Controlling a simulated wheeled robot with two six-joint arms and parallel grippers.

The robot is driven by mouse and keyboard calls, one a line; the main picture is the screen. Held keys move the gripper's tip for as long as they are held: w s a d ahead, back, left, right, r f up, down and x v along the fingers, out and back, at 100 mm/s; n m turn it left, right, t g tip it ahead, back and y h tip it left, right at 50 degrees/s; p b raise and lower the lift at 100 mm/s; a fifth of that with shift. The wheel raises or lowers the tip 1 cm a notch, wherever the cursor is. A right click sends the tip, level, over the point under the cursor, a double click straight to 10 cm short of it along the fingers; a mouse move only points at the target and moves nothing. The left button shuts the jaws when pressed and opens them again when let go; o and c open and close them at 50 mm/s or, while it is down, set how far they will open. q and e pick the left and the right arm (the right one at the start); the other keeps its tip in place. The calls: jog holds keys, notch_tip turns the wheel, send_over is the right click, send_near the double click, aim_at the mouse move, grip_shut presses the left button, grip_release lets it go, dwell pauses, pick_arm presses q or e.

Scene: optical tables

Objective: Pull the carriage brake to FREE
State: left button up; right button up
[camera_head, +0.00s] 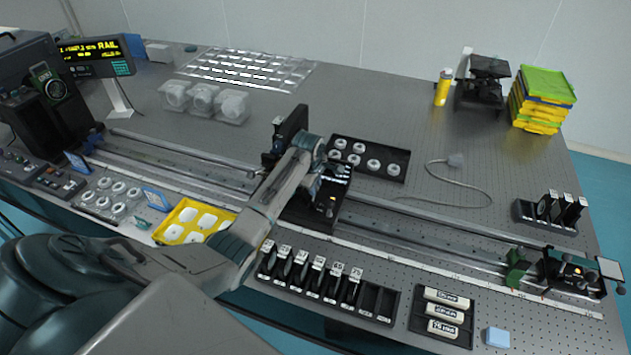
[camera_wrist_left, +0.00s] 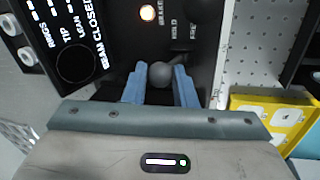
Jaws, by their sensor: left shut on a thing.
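The carriage (camera_head: 312,212) is a black block on the long rail, near the middle of the table. Its brake lever ends in a grey ball knob (camera_wrist_left: 161,74), seen in the left wrist view below printed labels that look like HOLD and FREE (camera_wrist_left: 193,30). My left gripper (camera_head: 322,172) reaches over the carriage from the left. In the left wrist view its two blue fingers (camera_wrist_left: 160,88) are shut on the knob, one on each side. I cannot tell which label the lever points to. My right gripper is not in view.
A yellow tray (camera_head: 190,222) and a rack of labelled black holders (camera_head: 310,277) stand in front of the rail. A black tray with white rings (camera_head: 368,160) lies behind the carriage. The rail (camera_head: 420,234) looks clear to the right until the green-fronted end unit (camera_head: 518,266).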

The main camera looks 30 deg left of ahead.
pick_arm(q)
jog(key=shift+s+d+t, duration=0.15)
jog(key=shift+s+t, duration=0.5)
jog(key=shift+t, duration=0.15)
jog(key=shift+s+d+t+y, duration=0.1)
jog(key=shift+s+t+y, duration=0.4)
jog(key=shift+t, duration=0.4)
jog(key=t, duration=0.1)
jog(key=s, duration=0.1)
jog(key=t, duration=0.1)
jog(key=shift+s+d+f+t+b, duration=0.25)
jog(key=shift+s+f+t+b, duration=0.05)
jog(key=shift+s+b, duration=0.1)
jog(key=t+b, duration=0.1)
jog(key=s+t+y+b, duration=0.1)
jog(key=shift+s+d+f+t, duration=0.15)
jog(key=shift+f+t, duration=0.15)
jog(key=shift+f, duration=0.1)
jog(key=shift+s+f+t+b, duration=0.1)
jog(key=shift+s+t+b, duration=0.1)
jog(key=shift+t+b, duration=0.35)
jog(key=shift+b, duration=0.45)
jog(key=shift+y, duration=0.3)
jog(key=shift+s, duration=0.1)
